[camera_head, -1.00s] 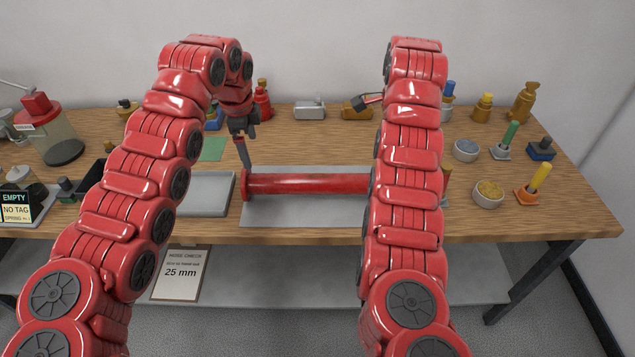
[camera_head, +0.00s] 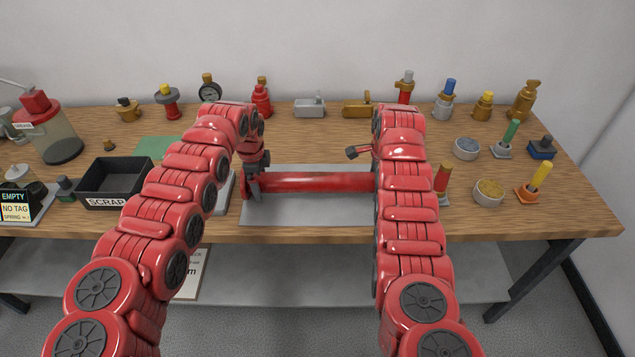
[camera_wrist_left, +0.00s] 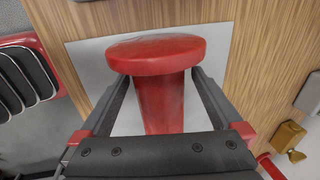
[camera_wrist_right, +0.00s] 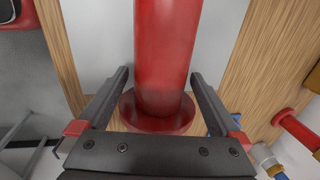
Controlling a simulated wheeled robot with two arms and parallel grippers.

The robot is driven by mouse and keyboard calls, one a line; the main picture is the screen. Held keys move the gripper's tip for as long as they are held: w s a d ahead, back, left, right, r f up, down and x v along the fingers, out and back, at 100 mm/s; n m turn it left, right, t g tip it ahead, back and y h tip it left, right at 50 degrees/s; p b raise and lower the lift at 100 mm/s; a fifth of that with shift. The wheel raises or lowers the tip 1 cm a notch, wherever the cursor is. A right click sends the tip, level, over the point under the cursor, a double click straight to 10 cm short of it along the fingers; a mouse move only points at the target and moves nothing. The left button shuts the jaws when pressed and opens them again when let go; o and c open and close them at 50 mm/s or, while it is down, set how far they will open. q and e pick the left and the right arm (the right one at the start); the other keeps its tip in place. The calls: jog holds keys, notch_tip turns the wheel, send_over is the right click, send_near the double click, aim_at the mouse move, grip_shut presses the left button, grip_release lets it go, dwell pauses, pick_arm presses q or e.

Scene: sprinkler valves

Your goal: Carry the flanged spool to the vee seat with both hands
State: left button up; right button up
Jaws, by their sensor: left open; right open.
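The red flanged spool (camera_head: 315,182) lies sideways on a grey plate (camera_head: 300,215) on the bench. My left gripper (camera_head: 255,190) is at its left end, open. In the left wrist view the spool (camera_wrist_left: 158,100) lies between the open fingers (camera_wrist_left: 160,78), with its round flange beyond the fingertips. In the right wrist view my right gripper (camera_wrist_right: 160,76) is open, with its fingers on either side of the spool (camera_wrist_right: 165,50) and the flange near the palm. In the head view my right arm hides the right gripper and the spool's right end. I cannot make out a vee seat.
A black scrap bin (camera_head: 113,180) and a grey tray (camera_head: 224,195) are left of the spool. Brass and red valves (camera_head: 262,98) line the back.

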pick_arm(q)
jog(key=shift+w+f, duration=0.1)
jog(key=shift+f, duration=0.6)
pick_arm(e)
jog(key=shift+w+f, duration=0.1)
jog(key=shift+f, duration=0.6)
pick_arm(q)
jog(key=shift+c, duration=0.2)
pick_arm(e)
jog(key=shift+c, duration=0.2)
pick_arm(q)
grip_shut()
pick_arm(e)
grip_shut()
pick_arm(q)
jog(key=shift+r, duration=0.1)
pick_arm(e)
jog(key=shift+r, duration=0.1)
